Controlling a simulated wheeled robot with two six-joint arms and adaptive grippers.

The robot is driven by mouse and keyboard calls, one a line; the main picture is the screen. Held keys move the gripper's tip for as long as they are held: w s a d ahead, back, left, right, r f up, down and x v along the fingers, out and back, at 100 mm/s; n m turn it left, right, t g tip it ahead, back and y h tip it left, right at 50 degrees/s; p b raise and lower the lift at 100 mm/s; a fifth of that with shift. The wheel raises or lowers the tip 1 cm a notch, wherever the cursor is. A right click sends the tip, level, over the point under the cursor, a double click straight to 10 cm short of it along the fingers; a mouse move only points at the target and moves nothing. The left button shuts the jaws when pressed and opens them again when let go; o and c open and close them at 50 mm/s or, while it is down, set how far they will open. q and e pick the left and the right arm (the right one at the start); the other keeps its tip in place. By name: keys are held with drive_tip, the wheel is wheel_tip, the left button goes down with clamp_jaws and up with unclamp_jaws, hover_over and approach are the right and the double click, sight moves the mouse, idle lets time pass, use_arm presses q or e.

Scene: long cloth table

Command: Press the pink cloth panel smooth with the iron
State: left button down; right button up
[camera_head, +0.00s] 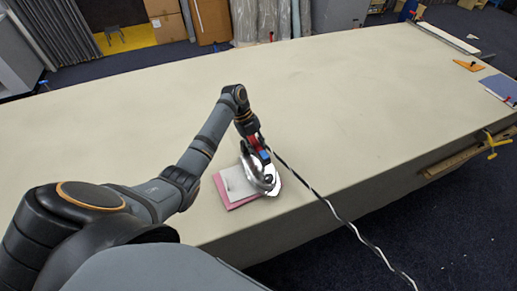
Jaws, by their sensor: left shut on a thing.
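The pink cloth panel (243,204) lies flat near the front edge of the table. A pale grey-white sheet (235,182) lies on top of it, so only pink margins show at the left and front. The silver iron (264,180) is at the right part of the sheet and covers some of it. I cannot tell whether its sole touches the sheet. My left gripper (257,154) is shut on the iron from above; the fingers partly hide its handle. My right gripper is not in view.
A black-and-white cord (327,203) runs from the iron over the table's front edge. The long cloth-covered table (350,110) is clear behind and right of the panel. An orange piece (469,66) and a blue item (499,88) lie at the far right end.

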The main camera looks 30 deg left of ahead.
use_arm(q)
wheel_tip(320, 180, up, 5)
drive_tip(key=p, duration=0.4)
drive_tip(key=shift+w+r, duration=0.1)
drive_tip(key=shift+r, duration=1)
drive_tip(key=shift+f, duration=0.1)
